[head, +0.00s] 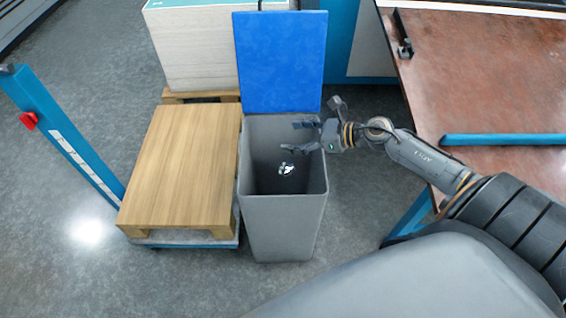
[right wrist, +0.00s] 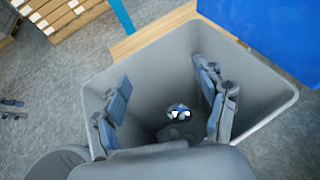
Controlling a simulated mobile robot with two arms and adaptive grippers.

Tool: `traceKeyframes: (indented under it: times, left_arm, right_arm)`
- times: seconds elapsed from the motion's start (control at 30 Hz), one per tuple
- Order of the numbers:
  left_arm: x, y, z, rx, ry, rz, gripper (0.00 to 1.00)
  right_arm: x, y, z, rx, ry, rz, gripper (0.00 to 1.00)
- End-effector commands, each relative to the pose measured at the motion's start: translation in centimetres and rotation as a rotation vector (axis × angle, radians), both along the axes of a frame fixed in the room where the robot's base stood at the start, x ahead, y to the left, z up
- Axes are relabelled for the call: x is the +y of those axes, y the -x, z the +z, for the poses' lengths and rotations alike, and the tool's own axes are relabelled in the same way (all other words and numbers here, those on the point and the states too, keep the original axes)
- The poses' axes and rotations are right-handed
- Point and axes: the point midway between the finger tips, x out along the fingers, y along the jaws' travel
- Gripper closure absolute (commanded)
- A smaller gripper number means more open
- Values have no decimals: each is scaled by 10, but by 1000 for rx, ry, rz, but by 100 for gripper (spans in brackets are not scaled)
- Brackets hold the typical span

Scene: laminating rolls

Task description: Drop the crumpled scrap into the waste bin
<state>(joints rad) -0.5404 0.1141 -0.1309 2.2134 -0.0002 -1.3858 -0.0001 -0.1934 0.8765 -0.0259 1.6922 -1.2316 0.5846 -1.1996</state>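The waste bin (head: 283,215) is a tall grey open-topped box with its blue lid (head: 280,62) standing up behind the opening. The crumpled scrap (head: 286,169) is a small white, dark and blue ball seen inside the bin. It also shows in the right wrist view (right wrist: 178,111), beyond my fingers and apart from them; I cannot tell whether it touches the bottom. My right gripper (head: 296,137) is over the bin's opening, its fingers spread wide and empty, as the right wrist view also shows (right wrist: 163,85). My left gripper is not in view.
A wooden-topped pallet on a cart (head: 182,170) with a blue post (head: 62,135) stands directly left of the bin. A stack of sheets (head: 190,50) stands behind. A brown-topped table (head: 480,90) with a blue bar (head: 505,140) is on the right. Floor is clear in front.

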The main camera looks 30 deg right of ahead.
Motion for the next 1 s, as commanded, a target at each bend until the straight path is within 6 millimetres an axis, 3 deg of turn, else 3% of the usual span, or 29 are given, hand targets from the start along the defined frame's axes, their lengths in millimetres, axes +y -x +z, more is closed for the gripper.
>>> traceKeyframes:
  times: [0.37,1.0]
  left_arm:
    - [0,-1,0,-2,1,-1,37]
    - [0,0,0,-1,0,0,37]
  right_arm:
    - [-3,4,1,2,1,-1,27]
    - [-57,75,38,2,-2,-1,27]
